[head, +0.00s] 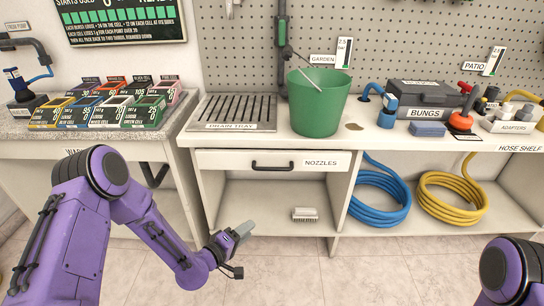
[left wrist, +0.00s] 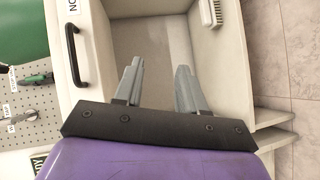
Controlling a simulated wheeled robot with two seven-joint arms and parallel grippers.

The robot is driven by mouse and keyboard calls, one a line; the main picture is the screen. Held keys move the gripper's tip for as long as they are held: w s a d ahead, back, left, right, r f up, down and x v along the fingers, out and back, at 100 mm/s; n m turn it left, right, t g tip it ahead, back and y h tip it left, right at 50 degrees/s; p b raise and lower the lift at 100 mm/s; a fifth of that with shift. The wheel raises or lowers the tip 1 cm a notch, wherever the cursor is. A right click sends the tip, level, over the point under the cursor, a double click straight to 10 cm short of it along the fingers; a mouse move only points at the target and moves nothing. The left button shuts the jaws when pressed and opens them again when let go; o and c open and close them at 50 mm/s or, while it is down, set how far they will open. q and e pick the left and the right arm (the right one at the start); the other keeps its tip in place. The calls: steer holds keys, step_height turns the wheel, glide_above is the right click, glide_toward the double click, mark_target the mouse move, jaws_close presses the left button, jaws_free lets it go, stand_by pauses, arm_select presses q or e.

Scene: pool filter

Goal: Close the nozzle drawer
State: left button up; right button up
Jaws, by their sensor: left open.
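The nozzle drawer (head: 218,160) has a white front with a black bar handle and a NOZZLES label, under the counter. In the head view its front sits close below the counter edge and no drawer interior shows. In the left wrist view, turned sideways, the drawer front (left wrist: 92,75) and black handle are at the left. My left gripper (head: 243,230) is open and empty, below and in front of the drawer, apart from the handle. Its two fingers (left wrist: 159,68) point toward the open shelf space under the drawer. My right gripper is out of view.
A white brush (head: 305,214) lies on the lower shelf. A green bucket (head: 318,110) and a drain tray (head: 235,112) stand on the counter above. Blue hose (head: 380,212) and yellow hose (head: 478,200) coils lie at the right. The floor in front is clear.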

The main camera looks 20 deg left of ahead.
arm_select(q)
steer(key=w+a+r+t+h+p, duration=0.2)
steer(key=w+r+h, duration=0.25)
steer(key=r, duration=0.85)
steer(key=f+b+x, duration=0.1)
steer(key=x, duration=0.9)
steer(key=shift+w+a+r+m+y, duration=0.2)
steer(key=shift+w+m+y, duration=0.15)
steer(key=shift+w+m, duration=0.1)
steer(key=shift+a, duration=0.1)
jaws_close()
